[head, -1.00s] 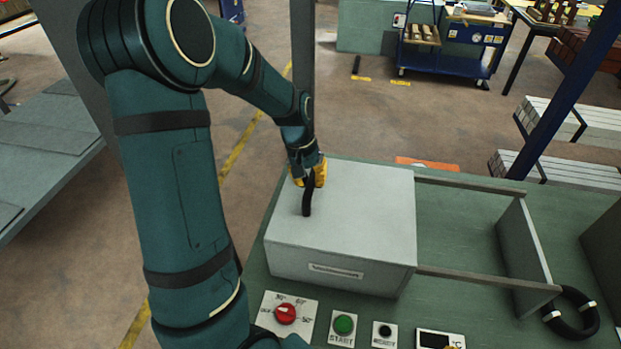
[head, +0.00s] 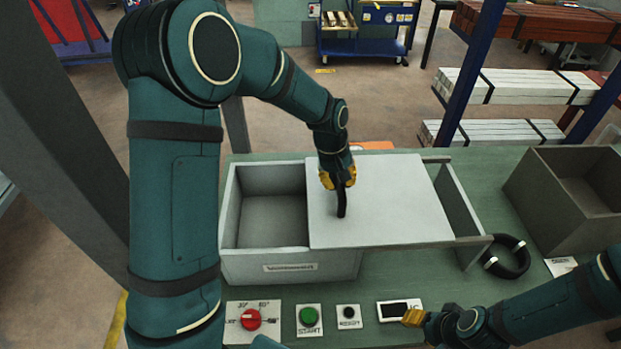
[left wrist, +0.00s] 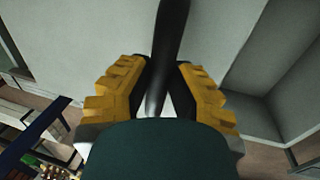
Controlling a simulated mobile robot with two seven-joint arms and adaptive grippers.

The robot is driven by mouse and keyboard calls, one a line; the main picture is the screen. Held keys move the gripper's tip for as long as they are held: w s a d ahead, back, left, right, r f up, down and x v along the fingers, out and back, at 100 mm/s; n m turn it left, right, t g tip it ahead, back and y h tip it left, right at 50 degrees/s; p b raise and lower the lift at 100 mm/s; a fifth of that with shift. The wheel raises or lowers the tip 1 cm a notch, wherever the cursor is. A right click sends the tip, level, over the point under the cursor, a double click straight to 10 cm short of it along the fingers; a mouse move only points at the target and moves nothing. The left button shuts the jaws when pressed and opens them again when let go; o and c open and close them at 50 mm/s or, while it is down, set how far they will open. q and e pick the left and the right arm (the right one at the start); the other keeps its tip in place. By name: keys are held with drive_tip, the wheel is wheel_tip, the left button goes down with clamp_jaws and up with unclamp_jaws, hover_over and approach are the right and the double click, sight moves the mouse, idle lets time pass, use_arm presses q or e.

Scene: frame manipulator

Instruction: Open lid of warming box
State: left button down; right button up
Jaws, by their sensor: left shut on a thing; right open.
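The warming box (head: 248,267) is a light grey box on the green bench. Its flat grey lid (head: 385,195) is slid to the right along the side rails, so the left part of the box is open and its empty inside shows. My left gripper (head: 338,178) is shut on the black lid handle (head: 342,203). In the left wrist view the handle (left wrist: 168,50) runs between the yellow fingers. My right gripper (head: 415,318) is at the lower right, apart from the box, near the display; its fingers are small in view.
A red dial (head: 250,319), a green start button (head: 309,316) and a black button (head: 348,313) sit in front of the box. A black ring (head: 512,262) lies right of the rail end plate. An open grey bin (head: 545,205) stands further right.

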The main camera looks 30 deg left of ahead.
use_arm(q)
drive_tip(key=shift+w+d+f, duration=0.1)
drive_tip(key=shift+w+d, duration=0.15)
drive_tip(key=shift+d, duration=0.35)
drive_tip(key=shift+w+d+f, duration=0.1)
drive_tip(key=shift+w+d, duration=0.15)
drive_tip(key=shift+d, duration=0.3)
drive_tip(key=c, duration=0.8)
unclamp_jaws()
drive_tip(key=shift+w, duration=0.1)
drive_tip(key=shift+c, duration=0.2)
drive_tip(key=shift+r, duration=0.1)
drive_tip(key=v, duration=1.2)
